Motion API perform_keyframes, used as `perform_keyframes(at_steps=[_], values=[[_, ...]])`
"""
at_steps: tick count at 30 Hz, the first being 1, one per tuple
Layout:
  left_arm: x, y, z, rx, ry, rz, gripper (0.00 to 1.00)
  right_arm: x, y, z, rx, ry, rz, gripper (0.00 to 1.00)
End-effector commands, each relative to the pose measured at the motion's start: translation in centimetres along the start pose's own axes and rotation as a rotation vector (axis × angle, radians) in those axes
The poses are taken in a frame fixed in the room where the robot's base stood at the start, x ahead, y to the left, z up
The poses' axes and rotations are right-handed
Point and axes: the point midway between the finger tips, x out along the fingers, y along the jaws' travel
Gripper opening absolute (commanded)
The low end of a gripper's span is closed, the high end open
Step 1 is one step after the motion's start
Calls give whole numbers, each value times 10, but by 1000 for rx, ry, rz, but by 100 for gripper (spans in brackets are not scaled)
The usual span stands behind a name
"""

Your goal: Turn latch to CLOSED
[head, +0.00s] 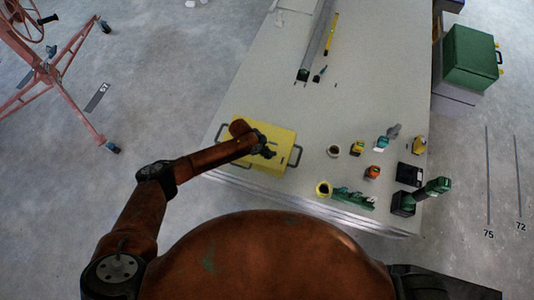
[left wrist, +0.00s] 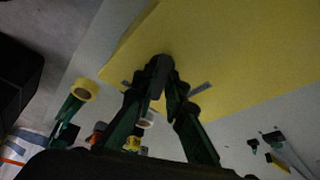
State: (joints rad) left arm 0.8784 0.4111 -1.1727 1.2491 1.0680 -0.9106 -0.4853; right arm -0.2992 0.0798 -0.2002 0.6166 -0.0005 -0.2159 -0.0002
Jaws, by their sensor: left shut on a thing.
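A yellow case (head: 284,136) with dark handles at its sides lies near the front left edge of the table. My left gripper (head: 266,152) is over the case's top. In the left wrist view, my left gripper (left wrist: 160,88) is shut on a dark grey latch knob (left wrist: 160,66) on the yellow surface (left wrist: 230,50). A short grey mark (left wrist: 200,89) lies on the yellow face beside the fingers. The latch's turn position and any CLOSED label cannot be read. My right gripper is not in view.
A long rail (head: 316,45) lies farther back. A green box (head: 470,58) stands right of the table.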

Motion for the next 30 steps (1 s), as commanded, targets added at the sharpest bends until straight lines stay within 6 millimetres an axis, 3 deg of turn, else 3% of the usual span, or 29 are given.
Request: perform_keyframes(at_steps=[18,30], values=[[-3,5,-4,-492,1,-201,0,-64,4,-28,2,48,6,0],[0,7,-4,-813,0,-333,0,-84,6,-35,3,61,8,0]])
